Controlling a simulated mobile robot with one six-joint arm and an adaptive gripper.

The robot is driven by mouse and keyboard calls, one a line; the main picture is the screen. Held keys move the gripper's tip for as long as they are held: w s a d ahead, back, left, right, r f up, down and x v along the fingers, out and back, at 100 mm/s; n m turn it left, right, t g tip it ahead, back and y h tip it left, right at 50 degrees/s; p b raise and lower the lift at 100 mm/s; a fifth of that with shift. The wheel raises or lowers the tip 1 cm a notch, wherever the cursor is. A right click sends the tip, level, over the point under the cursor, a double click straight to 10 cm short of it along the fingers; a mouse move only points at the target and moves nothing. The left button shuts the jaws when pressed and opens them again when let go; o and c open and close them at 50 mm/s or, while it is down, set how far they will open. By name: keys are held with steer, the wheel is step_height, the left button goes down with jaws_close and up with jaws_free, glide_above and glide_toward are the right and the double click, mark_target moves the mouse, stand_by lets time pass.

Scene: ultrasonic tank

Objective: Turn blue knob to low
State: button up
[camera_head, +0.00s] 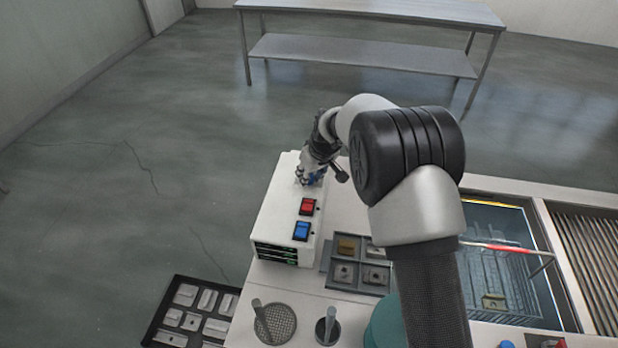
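A white control box (277,215) stands on the white counter. My gripper (309,180) is at the far end of its top face, pointing down. A small bit of blue (317,177) shows right at the fingers; it appears to be the blue knob, mostly hidden by my gripper. I cannot tell its setting, nor whether the fingers are around it or only beside it. The finger gap is too small and covered to read.
A red switch (307,206) and a blue switch (302,231) sit on the box nearer the camera. A divided tray (343,285) with parts is right of the box. The water tank (500,215) lies further right. A steel table (370,12) stands at the back.

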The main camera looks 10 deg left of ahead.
steer(key=n+b, duration=0.2)
steer(key=shift+d+f+n+g+y, duration=0.1)
steer(key=shift+f+n+g+y, duration=0.1)
steer(key=shift+n+g+y, duration=0.15)
steer(key=shift+w+r+n+g+b, duration=0.1)
steer(key=shift+n+g+b, duration=0.45)
steer(key=shift+n, duration=0.6)
steer(key=o, duration=1)
steer(key=shift+r+y, duration=0.2)
steer(key=shift+y, duration=0.05)
steer(key=v, duration=1.1)
steer(key=shift+d+r, duration=0.15)
steer(key=shift+r, duration=0.25)
